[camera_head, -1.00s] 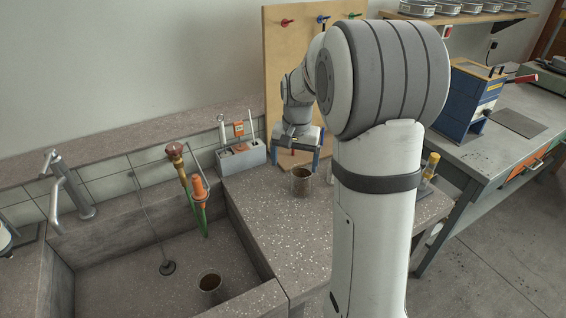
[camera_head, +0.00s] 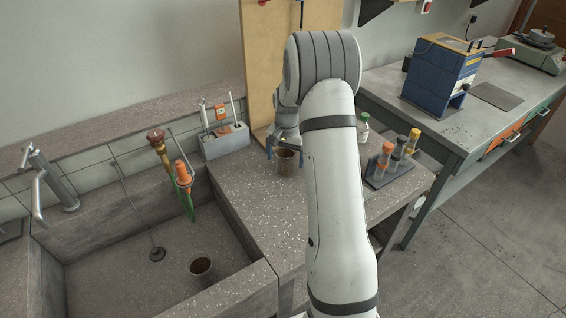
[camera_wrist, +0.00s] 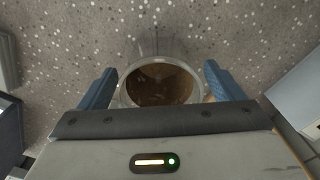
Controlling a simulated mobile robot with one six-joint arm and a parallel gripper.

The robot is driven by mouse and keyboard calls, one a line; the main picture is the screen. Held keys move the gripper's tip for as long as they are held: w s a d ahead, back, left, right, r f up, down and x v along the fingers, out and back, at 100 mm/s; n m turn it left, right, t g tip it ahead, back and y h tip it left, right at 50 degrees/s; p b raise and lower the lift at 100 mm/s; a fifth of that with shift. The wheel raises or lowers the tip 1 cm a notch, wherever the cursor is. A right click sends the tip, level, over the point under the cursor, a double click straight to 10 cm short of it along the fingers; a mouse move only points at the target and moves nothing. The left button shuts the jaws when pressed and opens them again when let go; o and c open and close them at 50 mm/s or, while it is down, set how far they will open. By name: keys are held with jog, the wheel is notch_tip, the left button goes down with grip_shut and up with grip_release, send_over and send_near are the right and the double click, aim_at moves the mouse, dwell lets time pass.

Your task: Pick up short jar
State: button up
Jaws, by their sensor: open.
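A short clear jar (camera_head: 287,162) with brown contents stands upright on the speckled bench, just left of my arm. In the wrist view the jar (camera_wrist: 158,84) is seen from above, its round rim between the two blue fingers of my gripper (camera_wrist: 160,86). The fingers are open, one on each side, with a small gap visible on the left and the right finger close to the rim. In the head view my gripper (camera_head: 285,146) is at the jar, partly hidden by my arm.
A grey holder (camera_head: 224,141) with tools stands behind. A wooden board (camera_head: 262,70) rises behind.

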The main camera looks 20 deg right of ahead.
jog(key=shift+f, duration=0.25)
jog(key=shift+c, duration=0.5)
jog(key=c, duration=1.1)
